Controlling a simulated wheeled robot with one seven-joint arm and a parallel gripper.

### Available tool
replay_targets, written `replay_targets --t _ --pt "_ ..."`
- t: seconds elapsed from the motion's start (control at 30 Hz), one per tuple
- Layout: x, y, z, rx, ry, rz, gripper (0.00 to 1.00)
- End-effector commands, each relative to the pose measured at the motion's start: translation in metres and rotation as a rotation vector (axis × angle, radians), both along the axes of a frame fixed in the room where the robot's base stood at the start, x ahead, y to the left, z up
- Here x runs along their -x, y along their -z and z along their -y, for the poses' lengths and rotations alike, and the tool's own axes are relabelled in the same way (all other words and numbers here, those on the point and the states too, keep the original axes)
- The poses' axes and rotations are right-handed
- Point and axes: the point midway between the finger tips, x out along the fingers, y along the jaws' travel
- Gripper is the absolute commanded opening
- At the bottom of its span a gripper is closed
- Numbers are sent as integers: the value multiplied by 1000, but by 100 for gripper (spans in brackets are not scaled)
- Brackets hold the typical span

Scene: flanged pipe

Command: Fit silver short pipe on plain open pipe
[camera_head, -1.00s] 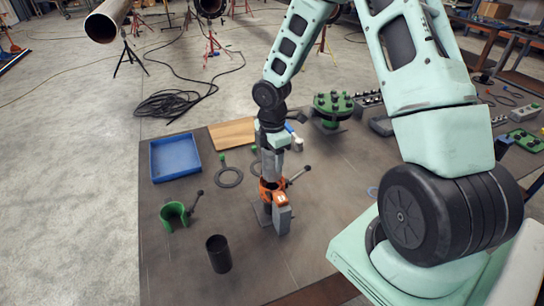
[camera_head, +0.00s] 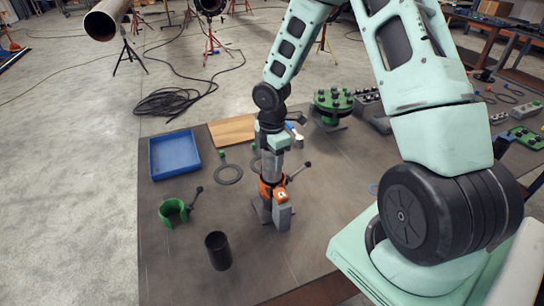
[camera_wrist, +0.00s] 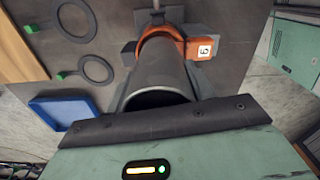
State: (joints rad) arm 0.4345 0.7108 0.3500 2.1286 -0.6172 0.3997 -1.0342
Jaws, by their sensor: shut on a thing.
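The silver short pipe (camera_head: 271,166) stands upright in my gripper (camera_head: 272,153), directly over the orange clamp (camera_head: 268,189). In the wrist view, the grey pipe (camera_wrist: 160,72) shows its open end towards the camera, with my gripper's fingers on both sides of it. My gripper is shut on this pipe. The orange clamp (camera_wrist: 189,47), with a tag marked 6, curves around the pipe's far end. The clamp hides that end, so I cannot tell whether it is seated on another pipe. A dark open pipe (camera_head: 218,252) stands upright on the table nearby.
A blue tray (camera_head: 174,154), a wooden board (camera_head: 232,131) and flat rings (camera_head: 228,174) lie behind. A green flanged piece (camera_head: 333,103) stands at the back right.

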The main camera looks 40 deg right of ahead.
Motion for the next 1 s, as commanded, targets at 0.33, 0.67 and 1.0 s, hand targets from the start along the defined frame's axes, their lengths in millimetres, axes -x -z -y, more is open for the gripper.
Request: replay_targets --t 0.33,0.67,1.0 --pt "0 15 0 0 -1 0 20" --pt "0 15 0 0 0 1 20" --pt "0 17 0 0 0 0 20"
